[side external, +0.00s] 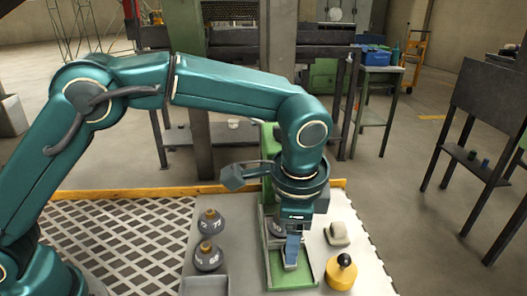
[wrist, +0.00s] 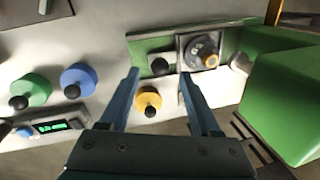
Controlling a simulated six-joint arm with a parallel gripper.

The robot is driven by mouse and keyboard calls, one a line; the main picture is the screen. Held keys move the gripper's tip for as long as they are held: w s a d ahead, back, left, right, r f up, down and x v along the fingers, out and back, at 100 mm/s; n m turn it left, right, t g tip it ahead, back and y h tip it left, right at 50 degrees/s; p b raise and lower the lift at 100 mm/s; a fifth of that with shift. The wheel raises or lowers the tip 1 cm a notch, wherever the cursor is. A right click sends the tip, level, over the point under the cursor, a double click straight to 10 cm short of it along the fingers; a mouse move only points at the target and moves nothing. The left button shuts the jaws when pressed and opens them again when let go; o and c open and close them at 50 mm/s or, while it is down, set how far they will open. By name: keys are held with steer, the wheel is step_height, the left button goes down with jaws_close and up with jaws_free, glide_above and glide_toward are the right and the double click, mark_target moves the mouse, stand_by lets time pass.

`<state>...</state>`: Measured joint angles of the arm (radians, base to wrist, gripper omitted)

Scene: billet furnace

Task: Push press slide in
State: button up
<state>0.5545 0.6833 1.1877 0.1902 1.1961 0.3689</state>
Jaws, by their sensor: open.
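A green press (wrist: 285,110) stands at the right of the wrist view. Its green slide tray (wrist: 150,62) extends left from it, with a grey plate holding a dark round piece (wrist: 200,50) with a brass-coloured top. In the side view the green tray (side external: 305,272) lies on the bench beneath my gripper (side external: 292,258). My gripper points down and its two blue fingers (wrist: 159,78) are apart with nothing held between them. The dark piece is partly hidden behind my gripper in the side view. I cannot tell whether a fingertip touches the slide.
A yellow piece with a black knob (side external: 342,272) stands right of the tray, near a pale block (side external: 337,234). Two dark pieces with brass tops (side external: 209,238) stand to the left. Blue (wrist: 78,80) and green (wrist: 30,88) knobbed pieces and a green-lit display (wrist: 52,127) show in the wrist view.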

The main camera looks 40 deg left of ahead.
steer(key=shift+w+a+f, duration=0.1)
steer(key=shift+w+f, duration=0.05)
steer(key=shift+f, duration=0.6)
steer(key=shift+w+a+f, duration=0.1)
steer(key=shift+f, duration=0.6)
jaws_close()
stand_by(0.3)
